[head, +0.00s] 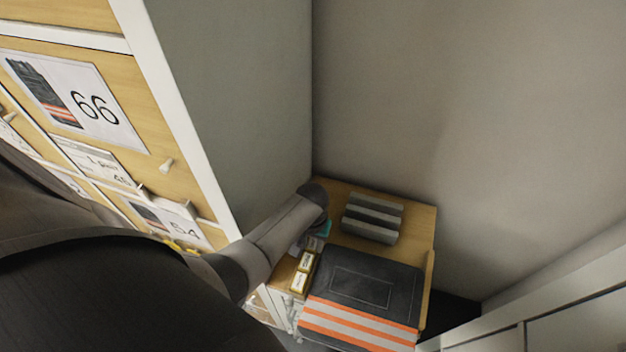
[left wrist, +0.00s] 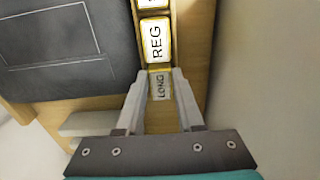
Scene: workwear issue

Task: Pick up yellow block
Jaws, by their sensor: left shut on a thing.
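Yellow blocks with white labels stand in a row along the edge of a small wooden table. In the left wrist view, one block (left wrist: 155,43) reads REG, and part of another shows beyond it. My left gripper (left wrist: 162,73) is shut on the block marked LONG (left wrist: 160,88), at the near end of the row. That block has a greyish label and a yellowish edge, and sits between the two fingers. In the head view, two yellow blocks (head: 300,281) show beside my left gripper, whose fingers are mostly hidden by the arm. My right gripper is not in view.
A dark folded garment with orange and grey stripes (head: 362,290) lies on the table (head: 420,222) beside the blocks. A grey striped folded stack (head: 372,217) lies behind it. A cabinet with labelled wooden fronts (head: 150,105) stands left. Walls close in behind and right.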

